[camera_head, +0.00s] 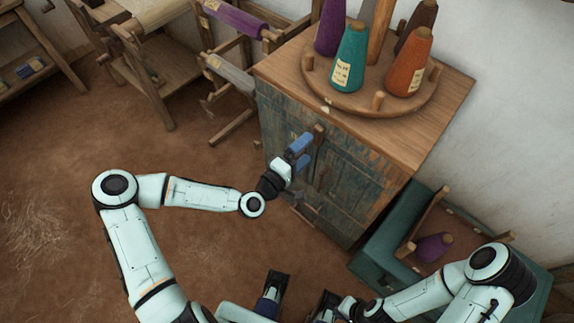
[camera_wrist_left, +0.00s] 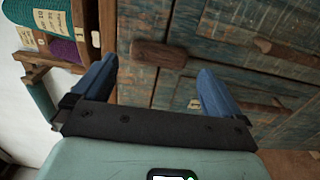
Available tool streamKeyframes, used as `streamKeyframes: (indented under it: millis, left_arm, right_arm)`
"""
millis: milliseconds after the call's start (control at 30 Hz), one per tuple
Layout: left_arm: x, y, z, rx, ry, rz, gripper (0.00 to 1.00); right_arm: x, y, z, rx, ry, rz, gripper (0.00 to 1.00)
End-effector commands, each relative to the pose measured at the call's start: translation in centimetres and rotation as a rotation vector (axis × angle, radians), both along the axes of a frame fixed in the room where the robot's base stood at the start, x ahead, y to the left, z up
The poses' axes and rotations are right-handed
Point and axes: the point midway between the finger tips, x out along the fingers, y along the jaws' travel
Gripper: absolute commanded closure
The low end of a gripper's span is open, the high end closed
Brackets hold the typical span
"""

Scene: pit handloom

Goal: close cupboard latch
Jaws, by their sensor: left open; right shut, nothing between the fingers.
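The cupboard (camera_head: 345,180) has weathered blue-green doors under a wooden top. Its small wooden latch (camera_head: 319,133) stands upright near the top of the front; it also shows in the left wrist view (camera_wrist_left: 158,53), long and brown. My left gripper (camera_head: 300,152) is open in front of the latch. In the left wrist view my left gripper's fingers (camera_wrist_left: 155,78) lie on either side of the latch's line, with the latch just beyond them; I cannot tell whether they touch it. My right gripper (camera_head: 325,306) is shut and empty, low at the bottom edge, away from the cupboard.
A round wooden tray (camera_head: 345,97) with several thread cones stands on the cupboard. Wooden handles (camera_wrist_left: 278,49) sit on the doors below the latch. A green crate (camera_head: 375,262) stands right of the cupboard. A wooden loom frame (camera_head: 215,75) is behind left. The floor at left is open.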

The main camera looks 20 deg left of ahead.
Motion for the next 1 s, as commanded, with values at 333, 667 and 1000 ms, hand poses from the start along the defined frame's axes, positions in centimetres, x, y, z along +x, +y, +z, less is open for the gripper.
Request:
streamKeyframes:
  millis: [333,667,1000]
  left_arm:
    - [-6.7,2.5,0.0,-0.002,0.002,0.001,0.00]
    - [-8.2,2.9,0.1,-0.002,0.000,-0.001,0.00]
    - [-8.1,2.9,0.1,-0.002,0.000,-0.001,0.00]
  right_arm:
    - [-0.1,0.0,0.2,0.001,0.004,0.001,1.00]
    - [-0.1,0.0,0.3,0.001,0.005,0.001,1.00]
    - [-0.1,0.0,0.3,0.001,0.005,0.001,1.00]
